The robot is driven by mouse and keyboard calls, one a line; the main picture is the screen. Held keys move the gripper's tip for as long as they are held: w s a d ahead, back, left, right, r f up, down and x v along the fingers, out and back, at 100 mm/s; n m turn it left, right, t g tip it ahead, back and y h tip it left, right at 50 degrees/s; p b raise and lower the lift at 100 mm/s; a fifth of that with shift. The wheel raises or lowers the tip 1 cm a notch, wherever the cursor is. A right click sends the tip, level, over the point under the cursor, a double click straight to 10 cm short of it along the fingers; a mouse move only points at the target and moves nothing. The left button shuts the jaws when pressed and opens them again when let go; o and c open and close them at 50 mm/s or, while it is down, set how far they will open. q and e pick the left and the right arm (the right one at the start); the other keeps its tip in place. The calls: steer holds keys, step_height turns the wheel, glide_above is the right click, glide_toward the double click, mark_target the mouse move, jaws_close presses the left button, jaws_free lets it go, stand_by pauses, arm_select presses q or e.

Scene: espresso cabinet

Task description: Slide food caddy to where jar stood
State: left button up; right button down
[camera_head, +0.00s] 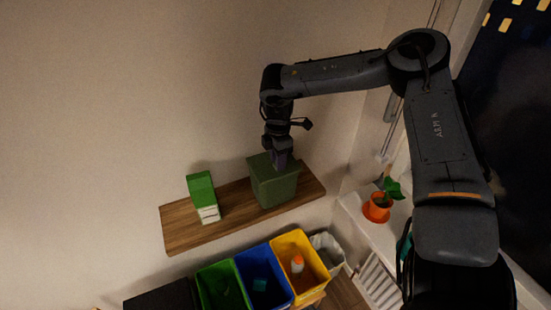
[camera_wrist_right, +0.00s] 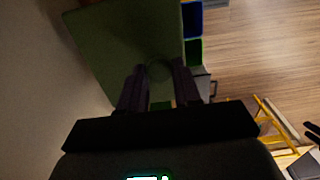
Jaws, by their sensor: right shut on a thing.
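The food caddy (camera_head: 272,186) is a dark green bin with a lid, standing upright on the wooden wall shelf (camera_head: 240,205), right of the shelf's middle. My right gripper (camera_head: 282,160) reaches down onto its lid from above and is shut on it. In the right wrist view the caddy's green lid (camera_wrist_right: 125,40) fills the upper left, with the right gripper's two fingers (camera_wrist_right: 159,90) at a round knob on it. No jar shows in either view. My left gripper is not in view.
A green and white carton (camera_head: 202,197) stands on the shelf left of the caddy, with a gap between. Below are green (camera_head: 222,284), blue and yellow bins. A potted plant (camera_head: 378,207) sits on the sill at right. The shelf's left end is bare.

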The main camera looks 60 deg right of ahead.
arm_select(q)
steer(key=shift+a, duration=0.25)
arm_select(e)
steer(key=shift+w+a, duration=0.1)
steer(key=shift+a, duration=0.05)
steer(key=c, duration=0.7)
jaws_free()
steer(key=shift+r, duration=0.65)
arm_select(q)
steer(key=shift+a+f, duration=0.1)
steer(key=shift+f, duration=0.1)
arm_select(e)
steer(key=shift+r, duration=4.75)
